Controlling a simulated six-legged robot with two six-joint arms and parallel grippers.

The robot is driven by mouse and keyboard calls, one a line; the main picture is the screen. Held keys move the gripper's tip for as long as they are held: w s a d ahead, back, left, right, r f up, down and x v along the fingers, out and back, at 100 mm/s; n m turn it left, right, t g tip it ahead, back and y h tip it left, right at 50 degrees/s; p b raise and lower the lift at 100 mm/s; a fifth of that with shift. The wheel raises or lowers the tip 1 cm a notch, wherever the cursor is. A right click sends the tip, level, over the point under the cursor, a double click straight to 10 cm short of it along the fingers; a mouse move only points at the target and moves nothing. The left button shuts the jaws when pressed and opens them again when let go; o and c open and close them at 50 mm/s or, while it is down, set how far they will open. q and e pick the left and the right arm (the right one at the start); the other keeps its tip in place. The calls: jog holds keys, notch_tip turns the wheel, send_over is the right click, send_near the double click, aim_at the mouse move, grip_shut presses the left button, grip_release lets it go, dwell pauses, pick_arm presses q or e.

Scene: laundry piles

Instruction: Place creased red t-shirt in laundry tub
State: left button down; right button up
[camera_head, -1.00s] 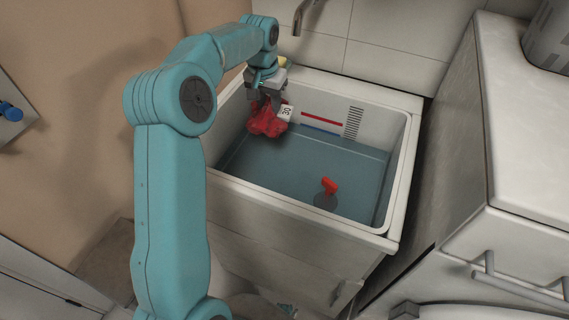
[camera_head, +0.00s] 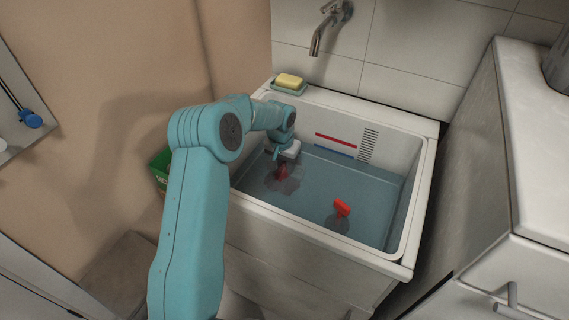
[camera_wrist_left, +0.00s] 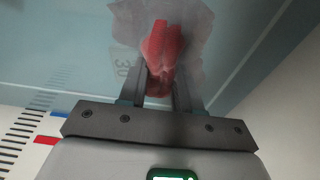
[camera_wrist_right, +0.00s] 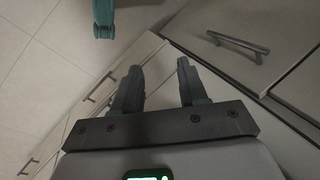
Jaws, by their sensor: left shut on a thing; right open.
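The red t-shirt (camera_head: 282,173) is bunched up in the laundry tub (camera_head: 425,190), mostly under the water, at the tub's left side. In the left wrist view the red cloth (camera_wrist_left: 164,52) sits between the fingers, with a darker, blurred part spread under the water. My left gripper (camera_head: 281,163) reaches down into the tub and is shut on the cloth at the water surface. My right gripper (camera_wrist_right: 158,75) is open and empty in the right wrist view, in front of cabinet fronts; it is out of the head view.
A red-topped plug (camera_head: 342,207) stands in the water. A yellow soap (camera_head: 289,80) lies in a dish on the tub's back rim, below the wall tap (camera_head: 318,38). A green box (camera_head: 160,165) is left of the tub. A cabinet (camera_head: 535,150) stands at right.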

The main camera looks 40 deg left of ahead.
aim_at(282, 170)
pick_arm(q)
jog(key=shift+f, duration=0.2)
jog(key=c, duration=0.8)
grip_release()
jog(key=shift+r, duration=0.1)
jog(key=r, duration=0.4)
jog(key=s+r, duration=0.1)
jog(key=r, duration=0.7)
jog(key=shift+s+d+r+p, duration=0.1)
jog(key=shift+s+d+p, duration=0.2)
jog(key=shift+s, duration=0.05)
